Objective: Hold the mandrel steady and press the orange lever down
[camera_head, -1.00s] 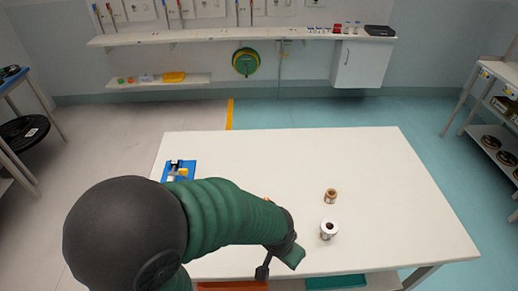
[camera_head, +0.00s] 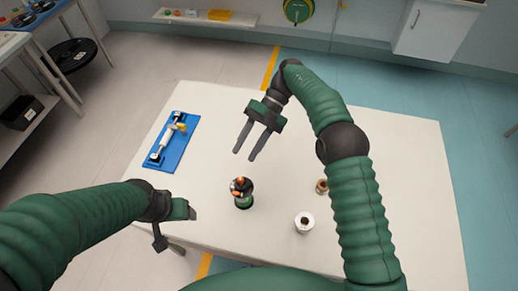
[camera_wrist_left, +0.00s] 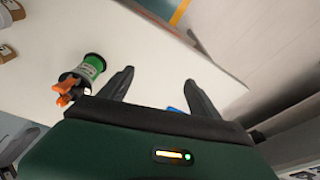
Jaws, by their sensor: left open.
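An upright green spool with a dark top (camera_head: 243,199) stands near the middle of the white table; I cannot tell for certain that it is the mandrel. Orange parts (camera_head: 238,185), apparently the lever, stick out at its top. In the left wrist view the green spool (camera_wrist_left: 92,66) and orange lever (camera_wrist_left: 67,88) show at the left, beside the fingers. My left gripper (camera_head: 176,226) is open and empty, left of the spool at the table's near edge. My right gripper (camera_head: 245,156) is open and empty above the table, beyond the spool, with its fingers pointing toward it.
A blue base (camera_head: 172,146) with a white roller and a yellowish part lies at the table's left. A white spool (camera_head: 305,222) and a small brown spool (camera_head: 322,187) stand to the right, close to my right arm. The table (camera_head: 215,105) is bare around the back.

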